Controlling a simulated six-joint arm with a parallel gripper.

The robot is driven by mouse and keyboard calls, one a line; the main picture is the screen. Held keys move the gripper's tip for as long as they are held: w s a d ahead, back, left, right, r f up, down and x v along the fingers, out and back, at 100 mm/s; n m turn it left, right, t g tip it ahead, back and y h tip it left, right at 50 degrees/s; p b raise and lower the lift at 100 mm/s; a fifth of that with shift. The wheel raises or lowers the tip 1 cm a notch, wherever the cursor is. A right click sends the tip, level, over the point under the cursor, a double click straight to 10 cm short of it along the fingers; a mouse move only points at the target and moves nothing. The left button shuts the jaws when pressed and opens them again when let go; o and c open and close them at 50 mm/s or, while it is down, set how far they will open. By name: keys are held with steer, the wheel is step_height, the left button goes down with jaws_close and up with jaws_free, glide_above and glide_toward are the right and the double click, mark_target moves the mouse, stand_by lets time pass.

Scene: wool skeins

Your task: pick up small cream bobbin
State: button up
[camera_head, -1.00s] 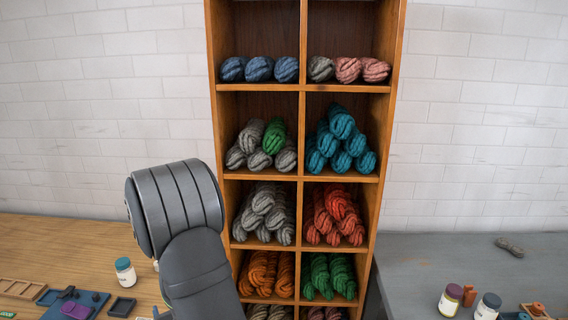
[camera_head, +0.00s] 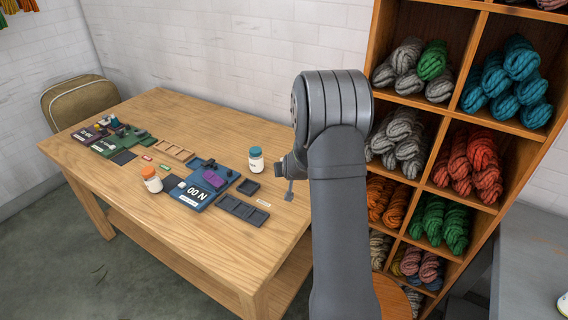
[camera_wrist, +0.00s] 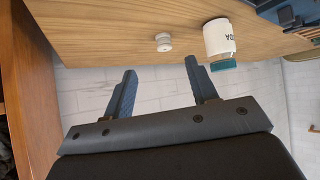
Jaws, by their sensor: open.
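The small cream bobbin (camera_wrist: 163,42) sits on the wooden table in the wrist view, close to the table's edge by the white wall. I cannot make it out in the head view, where my arm covers part of the table. My gripper (camera_wrist: 160,70) is open and empty, its two dark blue fingers apart. In the wrist picture the bobbin lies just above the gap between the fingertips, not touching them. In the head view my gripper (camera_head: 285,178) shows only partly, over the table's right end.
A white jar with a teal lid (camera_head: 256,160) stands near the bobbin; it also shows in the wrist view (camera_wrist: 220,42). Trays, a blue board (camera_head: 190,193) and an orange-lidded jar (camera_head: 152,180) lie farther left. The wool shelf (camera_head: 425,115) rises close on the right.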

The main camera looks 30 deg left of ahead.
steer(key=w+a+r+n+g+h, duration=0.1)
steer(key=w+a+r+g+h, duration=0.3)
steer(key=w+r, duration=0.45)
steer(key=shift+g+y, duration=0.4)
steer(key=shift+y, duration=0.3)
steer(key=x, duration=0.4)
steer(key=a+x, duration=0.1)
steer(key=x, duration=0.3)
steer(key=s+x, duration=0.1)
steer(key=x, duration=0.2)
steer(key=shift+w+a+f, duration=0.1)
steer(key=shift+a+f, duration=0.2)
steer(key=shift+a, duration=0.05)
steer(key=shift+d+x, duration=0.2)
steer(key=shift+x, duration=1.15)
steer(key=shift+d+x, duration=0.15)
steer(key=shift+x, duration=1.15)
steer(key=shift+w+f, duration=0.1)
steer(key=c, duration=1)
